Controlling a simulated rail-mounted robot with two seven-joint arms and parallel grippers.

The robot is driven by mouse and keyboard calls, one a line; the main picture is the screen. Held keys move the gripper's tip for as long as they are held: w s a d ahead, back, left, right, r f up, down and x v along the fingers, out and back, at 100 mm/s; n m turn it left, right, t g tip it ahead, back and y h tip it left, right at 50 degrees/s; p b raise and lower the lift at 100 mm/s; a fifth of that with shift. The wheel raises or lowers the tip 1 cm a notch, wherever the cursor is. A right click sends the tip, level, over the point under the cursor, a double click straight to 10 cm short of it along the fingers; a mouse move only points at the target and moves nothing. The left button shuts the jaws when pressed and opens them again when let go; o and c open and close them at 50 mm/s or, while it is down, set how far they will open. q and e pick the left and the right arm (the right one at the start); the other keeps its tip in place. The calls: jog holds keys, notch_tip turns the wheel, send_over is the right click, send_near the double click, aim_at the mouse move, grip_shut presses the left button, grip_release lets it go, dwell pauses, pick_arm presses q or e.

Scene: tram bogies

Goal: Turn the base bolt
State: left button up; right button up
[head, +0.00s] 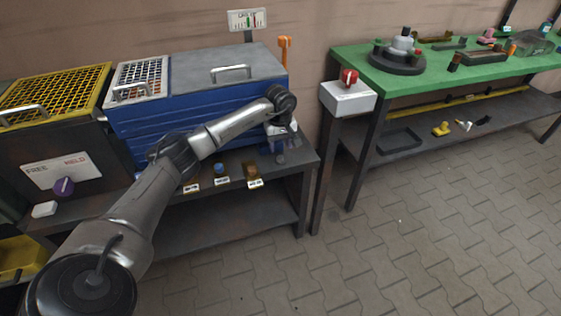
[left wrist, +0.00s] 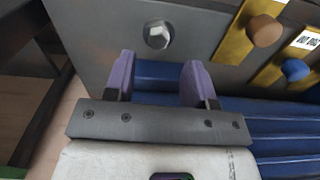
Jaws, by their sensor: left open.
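The bolt (left wrist: 158,35) has a shiny hexagonal head and sits on a flat grey surface in the left wrist view. My left gripper (left wrist: 158,80) is open, with its two purple fingers spread and nothing between them. The bolt head lies just beyond the fingertips, roughly in line with the gap, and apart from both. In the head view my left gripper (head: 278,143) points down at the right end of the bench shelf, in front of the blue box. The bolt cannot be clearly made out there. My right gripper is not in view.
A brown knob (left wrist: 265,30) and a blue knob (left wrist: 295,69) on yellow plates are beside the bolt. The blue box (head: 180,115) stands behind my arm. A red switch (head: 349,77) and a green bench (head: 450,65) are at right. The paved floor (head: 430,220) is clear.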

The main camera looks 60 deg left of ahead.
aim_at(281, 157)
pick_arm(q)
jog(key=shift+f+b, duration=1.15)
jog(key=shift+f, duration=1.65)
